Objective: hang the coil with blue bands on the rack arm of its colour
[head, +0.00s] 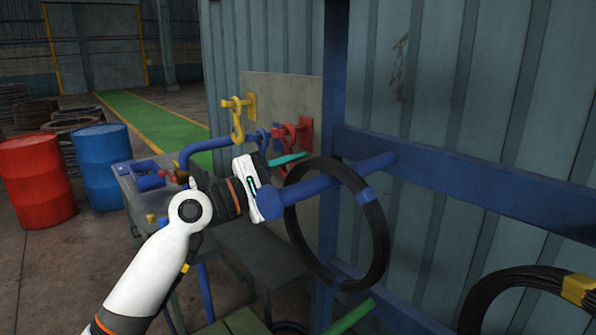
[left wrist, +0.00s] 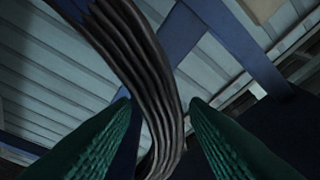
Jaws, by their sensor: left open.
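The coil with blue bands (head: 381,238) is a black ring with a blue band visible on its right side. It hangs on the blue rack arm (head: 325,183), which passes through the ring and has a round knob at its near end. My left gripper (head: 292,161) is open at the coil's upper left, beside the blue arm. In the left wrist view, the coil's dark strands (left wrist: 140,50) run between the two green fingers (left wrist: 160,108), with gaps at the fingertips. My right gripper is not in view.
A blue rack frame (head: 470,178) stands against the corrugated wall. Another black coil with a yellow band (head: 578,289) is at lower right. A green bar (head: 350,317) lies below. Red (head: 38,180) and blue (head: 103,160) barrels stand left.

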